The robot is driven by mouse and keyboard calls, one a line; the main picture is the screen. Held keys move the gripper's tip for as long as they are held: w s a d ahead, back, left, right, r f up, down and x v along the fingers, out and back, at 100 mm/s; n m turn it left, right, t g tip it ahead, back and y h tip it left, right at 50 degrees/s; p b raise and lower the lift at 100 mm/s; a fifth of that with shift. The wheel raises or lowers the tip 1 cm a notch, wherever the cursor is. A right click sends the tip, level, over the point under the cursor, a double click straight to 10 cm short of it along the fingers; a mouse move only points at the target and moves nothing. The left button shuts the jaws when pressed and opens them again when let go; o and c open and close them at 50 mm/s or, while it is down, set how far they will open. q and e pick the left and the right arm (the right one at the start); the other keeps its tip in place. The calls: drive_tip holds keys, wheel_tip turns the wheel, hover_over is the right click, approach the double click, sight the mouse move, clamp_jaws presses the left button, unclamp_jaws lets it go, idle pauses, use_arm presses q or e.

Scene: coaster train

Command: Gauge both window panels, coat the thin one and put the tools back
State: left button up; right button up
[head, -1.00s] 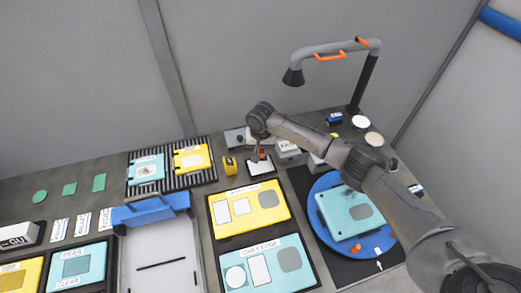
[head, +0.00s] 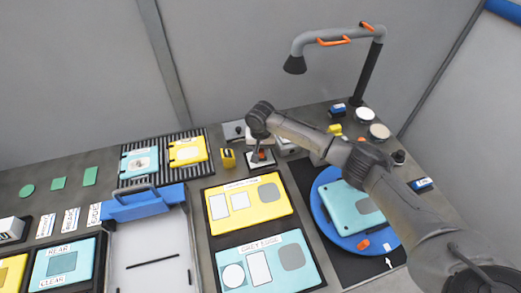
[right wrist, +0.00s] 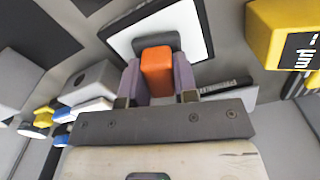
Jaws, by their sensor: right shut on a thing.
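My right gripper (head: 262,158) is shut on an orange-handled tool (right wrist: 157,70). The tool's dark foot is over a white pad (right wrist: 197,45) with a dark rim; I cannot tell whether they touch. A yellow gauge marked µm (right wrist: 290,35) stands beside it and also shows in the head view (head: 228,158). A teal panel (head: 350,207) lies on the blue turntable (head: 333,232), partly hidden by my right arm. A yellow panel (head: 187,151) and a teal panel (head: 140,162) sit in a ribbed black rack. My left gripper is out of view.
A yellow board (head: 262,211) and a teal board marked GREY EDGE (head: 240,277) lie mid-bench. A white tray (head: 158,250) with a blue handled piece (head: 145,203) is left of them. A lamp (head: 295,65) arches over the back right. Green pieces (head: 58,183) lie far left.

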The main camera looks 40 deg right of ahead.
idle(0.5)
drive_tip(key=shift+f, duration=0.35)
idle(0.3)
drive_tip(key=shift+f, duration=0.15)
idle(0.5)
idle(0.8)
drive_tip(key=shift+p, duration=0.4)
drive_tip(key=shift+f, duration=0.1)
idle(1.0)
drive_tip(key=shift+f, duration=0.1)
idle(0.6)
drive_tip(key=shift+p, duration=0.4)
